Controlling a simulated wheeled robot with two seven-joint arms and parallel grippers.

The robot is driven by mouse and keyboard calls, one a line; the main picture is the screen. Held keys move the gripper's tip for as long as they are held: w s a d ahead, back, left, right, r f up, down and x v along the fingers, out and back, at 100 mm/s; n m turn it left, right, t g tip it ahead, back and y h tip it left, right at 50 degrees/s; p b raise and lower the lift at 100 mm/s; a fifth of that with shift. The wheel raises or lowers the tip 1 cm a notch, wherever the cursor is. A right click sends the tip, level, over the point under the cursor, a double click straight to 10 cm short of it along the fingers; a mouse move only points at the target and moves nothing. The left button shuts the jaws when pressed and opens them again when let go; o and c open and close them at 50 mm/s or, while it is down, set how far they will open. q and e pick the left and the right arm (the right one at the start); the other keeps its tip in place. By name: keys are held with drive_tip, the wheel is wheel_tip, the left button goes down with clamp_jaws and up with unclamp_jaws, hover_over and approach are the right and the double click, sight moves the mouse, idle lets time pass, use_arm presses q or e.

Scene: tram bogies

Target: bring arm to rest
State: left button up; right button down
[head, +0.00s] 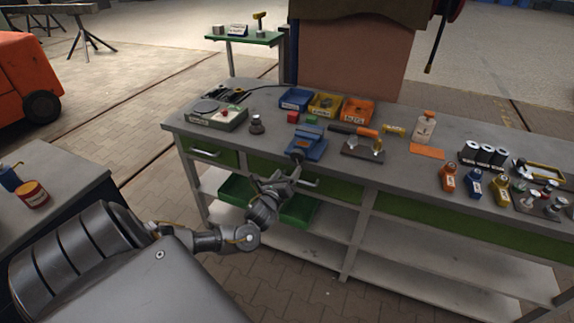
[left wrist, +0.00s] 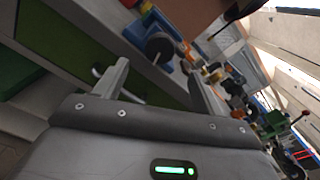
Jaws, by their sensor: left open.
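My left arm reaches from the lower left of the head view to the front edge of the workbench (head: 400,170). My left gripper (head: 297,168) is at that edge, just in front of a blue object (head: 313,148) on the bench top. In the left wrist view, the two fingers of the left gripper (left wrist: 160,88) stand wide apart with nothing held between them. Beyond them are the bench edge and a dark round part (left wrist: 158,48) next to something blue. Whether the fingers touch the bench is hard to tell. My right gripper is in neither view.
Blue, yellow and orange bins (head: 358,112) stand along the back of the bench. Bottles (head: 448,178) and small parts crowd its right side. Green bins (head: 298,212) sit on the shelf below.

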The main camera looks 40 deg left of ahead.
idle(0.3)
use_arm(q)
drive_tip(key=s+f+n+g+h, duration=0.1)
drive_tip(key=s+f+n+g, duration=0.25)
drive_tip(key=f+n, duration=0.45)
drive_tip(key=s+f+n+g, duration=0.25)
drive_tip(key=s+f, duration=0.25)
drive_tip(key=f, duration=0.8)
drive_tip(key=s+f+n+g+h, duration=0.15)
drive_tip(key=s+f+n, duration=0.35)
drive_tip(key=f, duration=0.5)
drive_tip(key=s+d+f+n+g+h, duration=0.1)
drive_tip(key=s+d+f+n+g, duration=0.1)
drive_tip(key=s+d+f, duration=0.5)
drive_tip(key=s+d+f+n+g+h+b, duration=0.1)
drive_tip(key=s+d+f+n+g, duration=0.2)
drive_tip(key=s, duration=1.5)
drive_tip(key=s+d+f+n+g+h+b, duration=0.1)
drive_tip(key=s+d+f+n+g, duration=0.2)
drive_tip(key=s+d+f, duration=0.7)
drive_tip(key=shift+s+d+f, duration=0.3)
drive_tip(key=shift+s+d, duration=0.25)
drive_tip(key=shift+s, duration=0.7)
drive_tip(key=shift+g, duration=0.25)
